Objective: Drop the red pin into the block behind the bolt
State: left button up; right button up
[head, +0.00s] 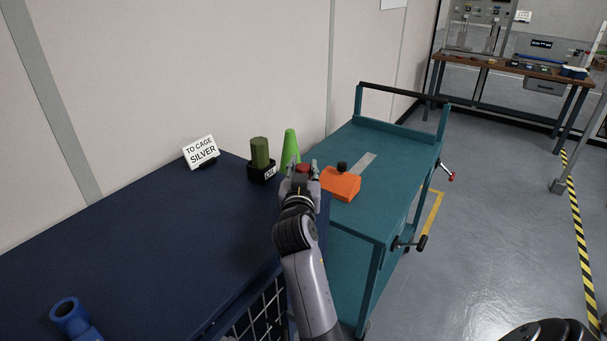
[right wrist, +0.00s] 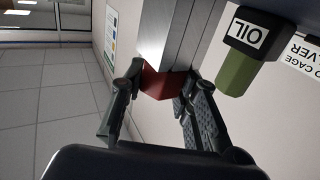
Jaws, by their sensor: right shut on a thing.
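My right gripper (head: 302,172) is shut on the red pin (head: 303,168), near the edge between the dark blue bench and the teal cart. The pin's red part also shows between the fingers in the right wrist view (right wrist: 158,83). A grey metal bar (right wrist: 172,40) extends beyond it there; I cannot tell if it is part of the pin. An orange block (head: 340,185) with a black knob (head: 342,167) on top sits on the cart, just right of the gripper. I cannot tell which piece is the bolt.
A green cone (head: 290,147) stands just behind the gripper. An olive cylinder (head: 260,151) stands in a black OIL holder (head: 262,171). A sign (head: 201,151) and a blue tubular part (head: 72,316) are on the bench (head: 170,235). The far cart top (head: 400,150) is clear.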

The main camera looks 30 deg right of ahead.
jog(key=shift+r, duration=0.2)
jog(key=shift+r, duration=0.6)
notch_tip(320, 180, up, 18)
jog(key=shift+r+p, duration=0.25)
jog(key=shift+p, duration=0.1)
